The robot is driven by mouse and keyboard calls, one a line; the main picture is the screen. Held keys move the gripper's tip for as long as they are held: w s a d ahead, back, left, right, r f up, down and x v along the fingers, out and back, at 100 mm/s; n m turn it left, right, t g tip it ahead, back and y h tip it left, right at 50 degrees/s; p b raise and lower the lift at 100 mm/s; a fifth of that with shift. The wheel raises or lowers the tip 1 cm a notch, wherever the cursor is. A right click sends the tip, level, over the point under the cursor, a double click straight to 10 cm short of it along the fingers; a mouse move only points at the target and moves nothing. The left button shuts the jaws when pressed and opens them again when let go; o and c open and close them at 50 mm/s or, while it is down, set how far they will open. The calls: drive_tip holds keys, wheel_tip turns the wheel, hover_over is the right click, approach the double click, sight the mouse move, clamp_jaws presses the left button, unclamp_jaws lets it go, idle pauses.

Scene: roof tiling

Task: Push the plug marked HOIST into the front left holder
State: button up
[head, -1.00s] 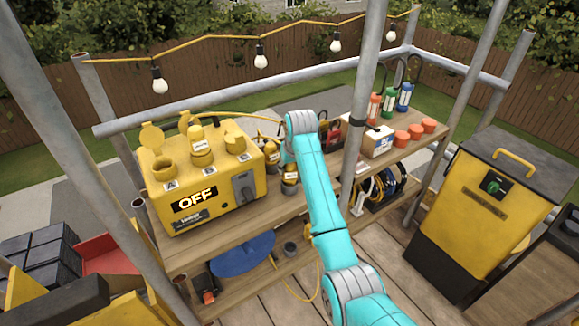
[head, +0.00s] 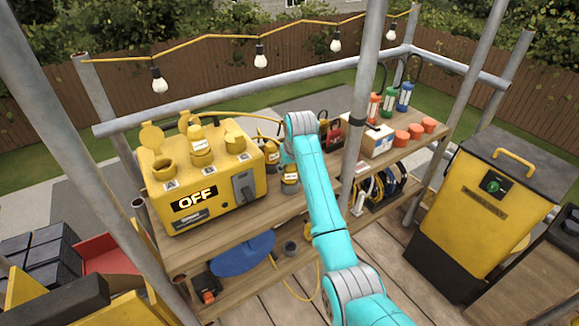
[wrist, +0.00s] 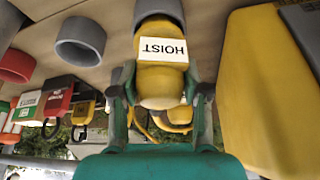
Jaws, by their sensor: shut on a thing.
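The yellow plug marked HOIST (wrist: 160,75) stands between my gripper's (wrist: 160,98) two fingers, which are shut on it. Its label reads upside down in the wrist view. A grey round holder (wrist: 160,10) shows at the plug's far end, at the top edge of that view. The plug lines up with it, but I cannot tell how deep it sits. My gripper's fingers are largely hidden there by my arm.
The yellow OFF box (head: 205,185) stands close by on the left; its yellow side fills the right of the wrist view (wrist: 265,90). A second grey ring (wrist: 80,40) and a red ring (wrist: 15,65) are nearby. A scaffold pole (head: 358,120) rises right of my arm.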

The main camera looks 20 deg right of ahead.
drive_tip(key=shift+f, duration=0.4)
drive_tip(key=o, duration=1)
drive_tip(key=shift+r, duration=0.1)
drive_tip(key=v, duration=1.1)
drive_tip(key=shift+s+a, duration=0.1)
idle(0.4)
